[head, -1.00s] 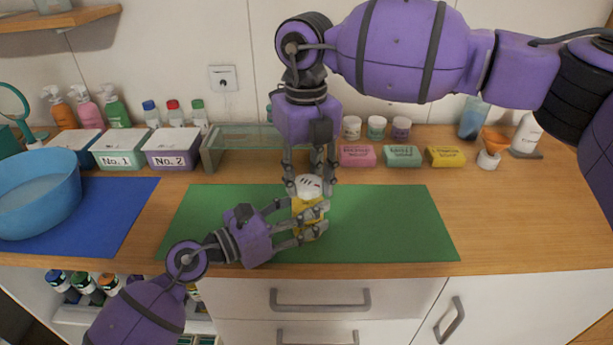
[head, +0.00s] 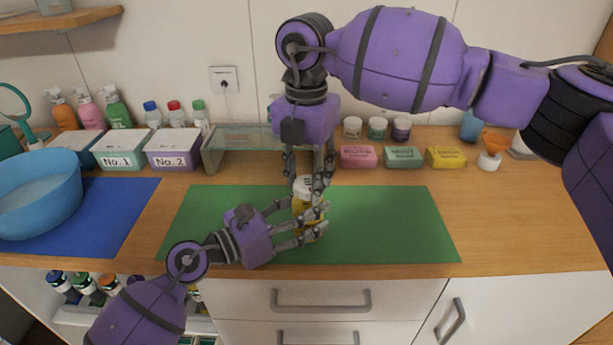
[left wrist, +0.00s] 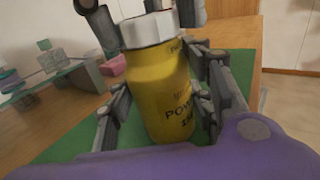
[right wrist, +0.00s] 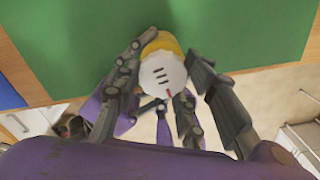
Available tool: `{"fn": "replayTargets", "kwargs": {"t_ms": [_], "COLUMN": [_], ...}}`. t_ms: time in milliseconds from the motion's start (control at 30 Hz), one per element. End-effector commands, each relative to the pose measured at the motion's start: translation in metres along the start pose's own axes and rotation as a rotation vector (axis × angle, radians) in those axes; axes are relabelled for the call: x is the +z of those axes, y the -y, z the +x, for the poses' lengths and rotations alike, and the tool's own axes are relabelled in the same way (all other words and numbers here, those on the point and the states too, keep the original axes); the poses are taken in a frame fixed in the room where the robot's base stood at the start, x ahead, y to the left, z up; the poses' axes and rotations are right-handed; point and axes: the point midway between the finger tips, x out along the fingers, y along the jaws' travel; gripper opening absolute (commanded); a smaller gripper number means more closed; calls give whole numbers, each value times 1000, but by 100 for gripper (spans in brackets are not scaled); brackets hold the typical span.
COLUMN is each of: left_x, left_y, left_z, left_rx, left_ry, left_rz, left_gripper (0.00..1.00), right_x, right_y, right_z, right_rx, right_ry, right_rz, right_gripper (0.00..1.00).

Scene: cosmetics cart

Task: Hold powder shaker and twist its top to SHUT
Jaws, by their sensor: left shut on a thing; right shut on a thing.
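The powder shaker has a yellow body (left wrist: 162,92) with a white top (right wrist: 163,75), and stands upright over the green mat (head: 385,225). My left gripper (head: 312,225) comes in from the left and is shut around the yellow body; its fingers flank the body in the left wrist view. My right gripper (head: 312,182) points down from above and is shut on the white top. In the right wrist view the top shows several dark slots and a small red mark, with fingers on both sides. Fingers hide much of the shaker in the head view.
A blue basin (head: 38,195) sits on a blue mat at the left. Boxes No. 1 (head: 120,150) and No. 2 (head: 172,150), a glass shelf (head: 240,138) and several soaps (head: 404,157) line the back. The green mat's right part and the counter beyond are clear.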

Motion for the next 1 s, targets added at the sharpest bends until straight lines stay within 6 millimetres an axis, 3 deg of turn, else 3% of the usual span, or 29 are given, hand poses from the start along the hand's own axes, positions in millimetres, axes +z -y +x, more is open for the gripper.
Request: {"fn": "replayTargets", "kwargs": {"t_ms": [300, 800, 833, 933, 1000], "left_x": [0, 0, 0, 0, 0], "left_y": [2, 3, 3, 3, 3], "left_z": [1, 2, 2, 2, 1], "left_rx": [-5, -7, -8, -7, -6], "left_ry": [0, 0, 0, 0, 0], "left_rz": [1, 1, 1, 0, 0], "left_gripper": [21, 21, 21, 21, 21], "right_x": [-3, -2, -2, -2, -2], "right_y": [-3, -3, -3, -3, -3], "right_z": [0, 0, 0, 0, 0], "right_rx": [7, 8, 8, 7, 6], "right_ry": [-7, -5, -5, -4, -4], "right_rz": [99, 115, 115, 115, 116], "right_gripper": [11, 11, 40, 53, 54]}}
